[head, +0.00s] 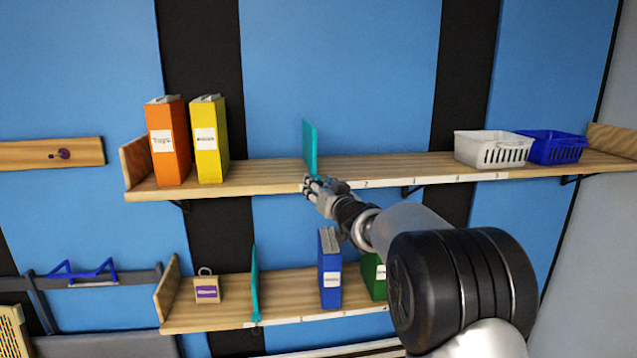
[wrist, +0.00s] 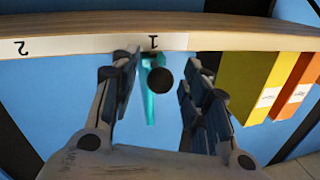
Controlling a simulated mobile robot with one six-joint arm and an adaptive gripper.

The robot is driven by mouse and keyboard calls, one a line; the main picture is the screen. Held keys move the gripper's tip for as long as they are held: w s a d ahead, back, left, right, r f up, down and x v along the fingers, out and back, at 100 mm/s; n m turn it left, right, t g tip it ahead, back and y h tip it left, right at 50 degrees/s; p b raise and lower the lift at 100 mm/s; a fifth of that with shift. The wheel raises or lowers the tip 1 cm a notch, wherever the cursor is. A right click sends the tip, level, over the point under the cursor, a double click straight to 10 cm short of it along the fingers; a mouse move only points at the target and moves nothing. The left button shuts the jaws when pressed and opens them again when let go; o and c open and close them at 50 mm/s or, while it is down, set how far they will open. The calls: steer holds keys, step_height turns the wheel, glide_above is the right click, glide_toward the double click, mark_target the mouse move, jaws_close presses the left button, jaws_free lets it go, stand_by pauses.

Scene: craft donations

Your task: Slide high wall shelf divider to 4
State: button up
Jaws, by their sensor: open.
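The high wall shelf (head: 255,177) carries a thin upright teal divider (head: 310,148), right of the binders. My gripper (head: 314,186) is at the shelf's front edge just below the divider, and partly hides its lower front. In the wrist view, which is upside down, the divider (wrist: 152,105) shows between the open fingers of my gripper (wrist: 160,72). A dark round knob (wrist: 160,80) sits between the fingers, with a gap on each side. The divider lines up with mark 1 (wrist: 153,41) on the edge strip; mark 2 (head: 366,184) is farther right in the head view.
Orange (head: 168,142) and yellow (head: 209,140) binders stand left of the divider. White (head: 491,149) and blue (head: 556,147) baskets stand far right on the same shelf. Between divider and baskets the shelf is clear. A lower shelf (head: 200,317) has another teal divider (head: 254,285).

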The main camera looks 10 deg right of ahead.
steer(key=shift+w+a, duration=0.1)
steer(key=shift+w, duration=0.2)
jaws_close()
stand_by(0.5)
